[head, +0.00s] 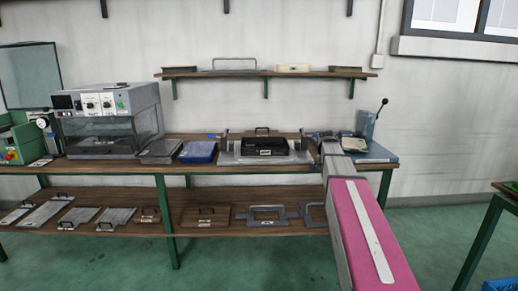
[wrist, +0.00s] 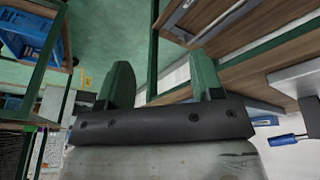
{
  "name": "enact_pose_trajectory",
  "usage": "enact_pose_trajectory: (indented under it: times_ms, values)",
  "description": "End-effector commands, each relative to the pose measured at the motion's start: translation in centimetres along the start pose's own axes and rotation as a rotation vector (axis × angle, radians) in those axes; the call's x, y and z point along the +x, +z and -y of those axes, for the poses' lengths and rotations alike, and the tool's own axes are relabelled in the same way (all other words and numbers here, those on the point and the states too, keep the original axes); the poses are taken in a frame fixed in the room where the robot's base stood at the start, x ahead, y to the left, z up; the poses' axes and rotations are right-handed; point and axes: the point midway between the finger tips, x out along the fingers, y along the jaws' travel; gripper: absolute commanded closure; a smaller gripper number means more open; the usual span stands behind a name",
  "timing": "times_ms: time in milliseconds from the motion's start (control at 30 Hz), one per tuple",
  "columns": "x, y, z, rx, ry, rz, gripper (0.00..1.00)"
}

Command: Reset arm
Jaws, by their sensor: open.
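My gripper (wrist: 162,82) shows in the wrist view with its two green fingers spread apart and nothing between them. In the head view my pink and grey arm reaches from the lower right toward the right part of the workbench (head: 185,167). The arm's far end is small there, and I cannot make out the fingers. The wrist view is tilted, with the green floor (wrist: 105,40) and wooden shelf boards (wrist: 235,65) beyond the fingers.
The bench top holds a black handled tray (head: 265,147), a blue tray (head: 198,152) and a glass-fronted machine (head: 110,118). Handled panels (head: 205,216) lie on the lower shelf. A wall shelf (head: 265,74) hangs above. A blue handle (wrist: 284,140) shows at right in the wrist view.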

Motion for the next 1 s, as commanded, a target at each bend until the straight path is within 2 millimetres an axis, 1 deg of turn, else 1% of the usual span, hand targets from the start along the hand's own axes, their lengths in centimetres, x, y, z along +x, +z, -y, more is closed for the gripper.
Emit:
enact_pose_trajectory:
  times_ms: [33, 167, 200, 267, 300, 367, 400, 467, 500, 600, 700, 800, 900, 1000]
  values:
    - [1.2, 2.3, -0.4, -0.042, -0.004, 0.016, 0.40]
    - [4.7, 8.0, -1.1, -0.175, -0.024, 0.058, 0.40]
    - [5.7, 9.8, -1.4, -0.219, -0.032, 0.072, 0.40]
    - [7.1, 12.5, -1.8, -0.284, -0.045, 0.092, 0.40]
    - [8.0, 14.2, -2.1, -0.327, -0.054, 0.105, 0.40]
    - [9.3, 16.9, -2.7, -0.389, -0.068, 0.124, 0.40]
    - [10.0, 18.6, -3.2, -0.431, -0.077, 0.137, 0.40]
    - [11.1, 21.3, -3.8, -0.493, -0.093, 0.155, 0.40]
    - [11.7, 23.0, -4.4, -0.533, -0.102, 0.167, 0.40]
    - [13.1, 27.0, -5.7, -0.628, -0.129, 0.194, 0.40]
    - [14.0, 30.2, -6.8, -0.705, -0.152, 0.215, 0.40]
    - [14.6, 32.4, -7.6, -0.759, -0.170, 0.230, 0.40]
    - [14.9, 33.6, -8.1, -0.791, -0.180, 0.238, 0.40]
    - [15.1, 33.9, -8.1, -0.803, -0.185, 0.239, 0.40]
